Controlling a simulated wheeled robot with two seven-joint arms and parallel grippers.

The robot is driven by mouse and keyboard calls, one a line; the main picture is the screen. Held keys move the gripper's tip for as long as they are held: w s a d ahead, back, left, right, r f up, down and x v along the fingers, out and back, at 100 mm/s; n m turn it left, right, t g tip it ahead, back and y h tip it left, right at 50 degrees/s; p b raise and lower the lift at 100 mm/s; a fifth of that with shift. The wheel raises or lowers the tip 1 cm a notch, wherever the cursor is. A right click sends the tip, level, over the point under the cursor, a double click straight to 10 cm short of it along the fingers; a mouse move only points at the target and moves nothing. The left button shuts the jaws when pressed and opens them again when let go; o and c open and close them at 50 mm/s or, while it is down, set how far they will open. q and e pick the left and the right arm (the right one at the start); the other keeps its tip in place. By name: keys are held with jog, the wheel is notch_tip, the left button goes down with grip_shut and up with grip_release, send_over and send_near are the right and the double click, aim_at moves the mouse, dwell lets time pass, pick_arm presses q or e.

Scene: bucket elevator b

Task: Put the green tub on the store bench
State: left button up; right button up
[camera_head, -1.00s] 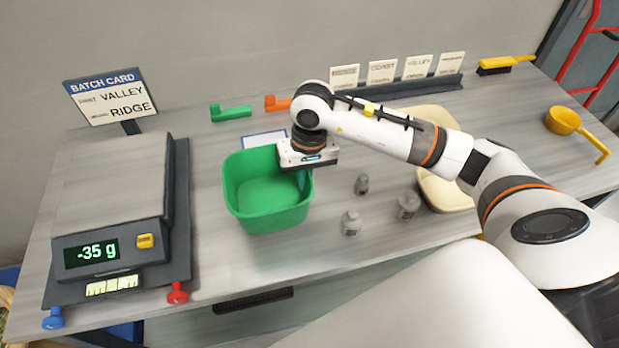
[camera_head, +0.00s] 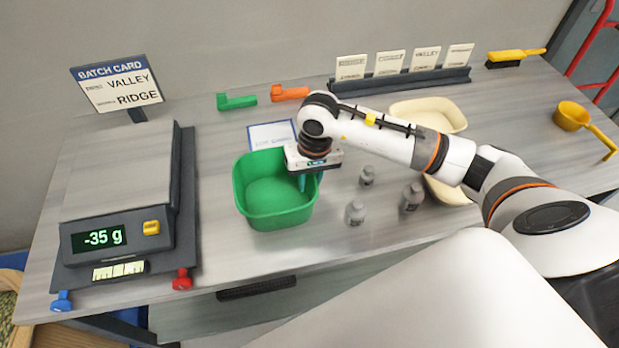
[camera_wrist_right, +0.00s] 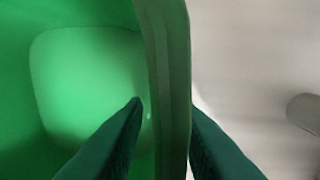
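The green tub (camera_head: 256,217) is over the middle of the grey bench, upright and empty inside. Whether its base touches the bench I cannot tell. My right gripper (camera_head: 302,183) points down at the tub's right wall. In the right wrist view, the two dark fingers (camera_wrist_right: 165,108) stand on either side of the tub's rim (camera_wrist_right: 167,60), closed on it. The tub's pale green floor shows left of the rim. My left gripper is not in view. No bench is marked as the store bench.
The scale (camera_head: 120,185) reading -35 g stands left of the tub. Several grey bottles (camera_head: 411,198) and a cream tray (camera_head: 428,112) are to the right. A white card (camera_head: 271,134) lies behind the tub. A yellow scoop (camera_head: 571,116) lies far right.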

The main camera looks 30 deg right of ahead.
jog(key=shift+r, duration=0.15)
notch_tip(320, 180, up, 12)
jog(key=d+b, duration=0.1)
jog(key=b, duration=0.1)
jog(key=shift+s, duration=0.15)
dwell(0.6)
